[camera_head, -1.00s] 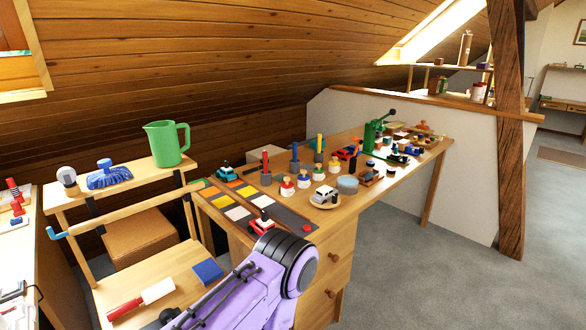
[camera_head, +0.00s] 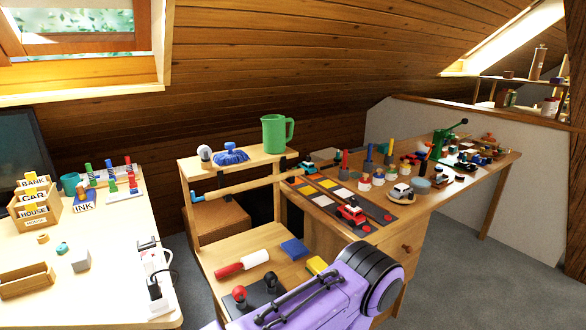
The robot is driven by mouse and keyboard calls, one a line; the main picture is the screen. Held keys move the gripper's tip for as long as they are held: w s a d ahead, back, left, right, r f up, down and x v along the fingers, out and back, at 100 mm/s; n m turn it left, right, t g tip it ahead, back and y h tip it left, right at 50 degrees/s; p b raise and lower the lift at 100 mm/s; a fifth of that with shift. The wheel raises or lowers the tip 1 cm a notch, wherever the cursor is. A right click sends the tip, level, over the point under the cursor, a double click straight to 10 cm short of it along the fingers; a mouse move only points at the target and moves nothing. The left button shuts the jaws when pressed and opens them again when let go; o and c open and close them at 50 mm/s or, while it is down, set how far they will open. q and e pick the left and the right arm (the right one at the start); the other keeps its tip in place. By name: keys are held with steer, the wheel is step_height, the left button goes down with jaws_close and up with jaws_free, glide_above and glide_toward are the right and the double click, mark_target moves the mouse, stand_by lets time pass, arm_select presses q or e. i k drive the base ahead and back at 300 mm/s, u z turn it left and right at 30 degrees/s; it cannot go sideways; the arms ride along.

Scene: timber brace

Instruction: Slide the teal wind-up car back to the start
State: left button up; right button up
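The teal wind-up car (camera_head: 308,168) is small in view and sits at the far left end of the dark track board (camera_head: 382,224) on the long wooden desk. The board has yellow, white and orange patches along it. A red wind-up car (camera_head: 351,213) stands at the near end of the board, close to a red button-like piece. Neither of my grippers is in view; only a purple link of my arm shows at the bottom, in front of the desk.
A white and silver car (camera_head: 400,193) sits on a round wooden plate beside the board. Stamps, pots and a green press (camera_head: 444,138) crowd the desk behind it. A wooden stand with a green jug (camera_head: 277,133) is at the left. Another table (camera_head: 110,240) is far left.

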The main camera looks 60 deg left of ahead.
mark_target(309, 167)
steer(key=u, duration=0.9)
